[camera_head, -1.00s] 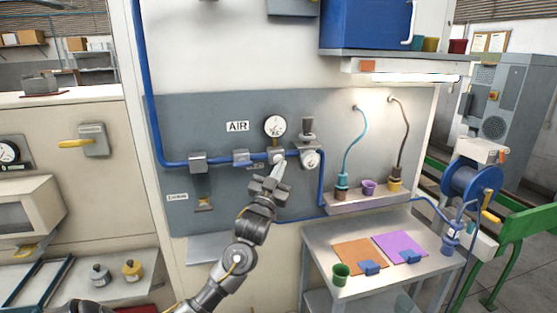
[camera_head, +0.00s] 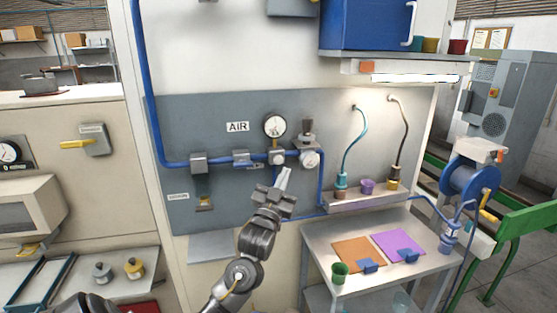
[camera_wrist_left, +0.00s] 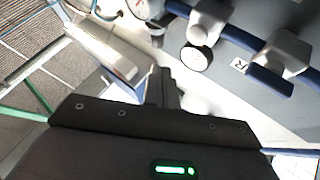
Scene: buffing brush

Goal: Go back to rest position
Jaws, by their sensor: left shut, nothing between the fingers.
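My left gripper (camera_head: 283,180) is in front of the grey air panel (camera_head: 220,130), just below the valve fittings on the blue pipe. Its fingers are together and hold nothing. In the left wrist view the shut fingers (camera_wrist_left: 161,88) point toward the panel, with the blue pipe and fittings beyond them. The gripper appears apart from the fittings. My right gripper is not clearly visible; a dark arm part shows at the bottom left edge of the head view.
A round gauge (camera_head: 275,125) and a regulator (camera_head: 309,150) sit on the panel. To the right, a grey table (camera_head: 400,285) holds an orange mat (camera_head: 358,252), a purple mat (camera_head: 398,244) and a green cup (camera_head: 340,272). A blue hose reel (camera_head: 468,182) stands further right.

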